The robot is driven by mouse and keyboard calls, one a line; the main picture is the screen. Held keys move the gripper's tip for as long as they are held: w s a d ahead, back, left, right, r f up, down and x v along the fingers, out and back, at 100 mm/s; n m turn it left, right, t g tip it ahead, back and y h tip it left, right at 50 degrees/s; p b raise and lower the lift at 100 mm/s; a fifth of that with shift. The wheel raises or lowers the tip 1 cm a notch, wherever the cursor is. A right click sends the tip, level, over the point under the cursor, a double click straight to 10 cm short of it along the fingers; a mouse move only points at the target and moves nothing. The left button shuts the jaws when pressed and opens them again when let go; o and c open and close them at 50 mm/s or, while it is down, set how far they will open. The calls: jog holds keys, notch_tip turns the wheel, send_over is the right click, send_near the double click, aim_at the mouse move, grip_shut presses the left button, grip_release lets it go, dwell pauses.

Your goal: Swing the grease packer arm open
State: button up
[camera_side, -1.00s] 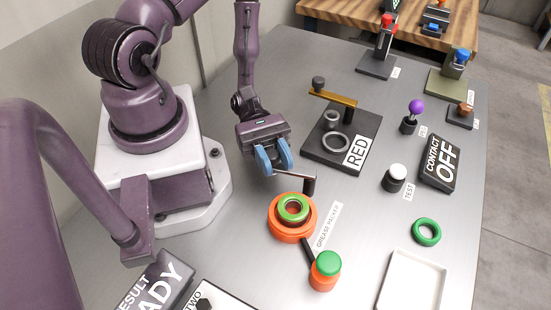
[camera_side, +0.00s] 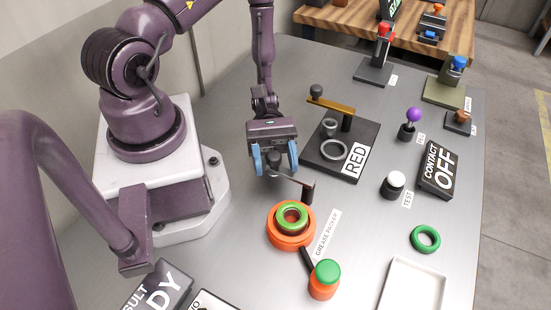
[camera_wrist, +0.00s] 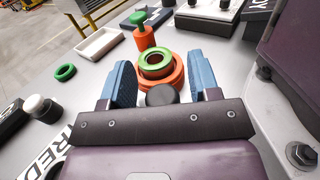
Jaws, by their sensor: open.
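The grease packer has an orange base (camera_side: 291,228) with a green ring (camera_side: 292,216) on it; both also show in the wrist view, the base (camera_wrist: 174,80) and the ring (camera_wrist: 156,63). Its thin arm (camera_side: 290,180) runs from a dark post (camera_side: 308,192) back and left to a dark knob (camera_side: 274,160). My gripper (camera_side: 275,170) is open, with one blue finger on each side of the knob. In the wrist view, the knob's round dark top (camera_wrist: 162,95) sits between the fingers (camera_wrist: 163,75). I cannot tell whether either finger touches it.
A black fixture marked RED (camera_side: 341,150) with a brass bar (camera_side: 331,105) stands close right of my gripper. An orange bottle with a green cap (camera_side: 325,280) stands in front of the packer. A loose green ring (camera_side: 425,239) and white tray (camera_side: 413,289) lie right.

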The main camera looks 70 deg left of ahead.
jog(key=w+a, duration=0.2)
jog(key=a, duration=1)
jog(key=shift+w+a, duration=0.15)
jog(key=shift+a, duration=0.25)
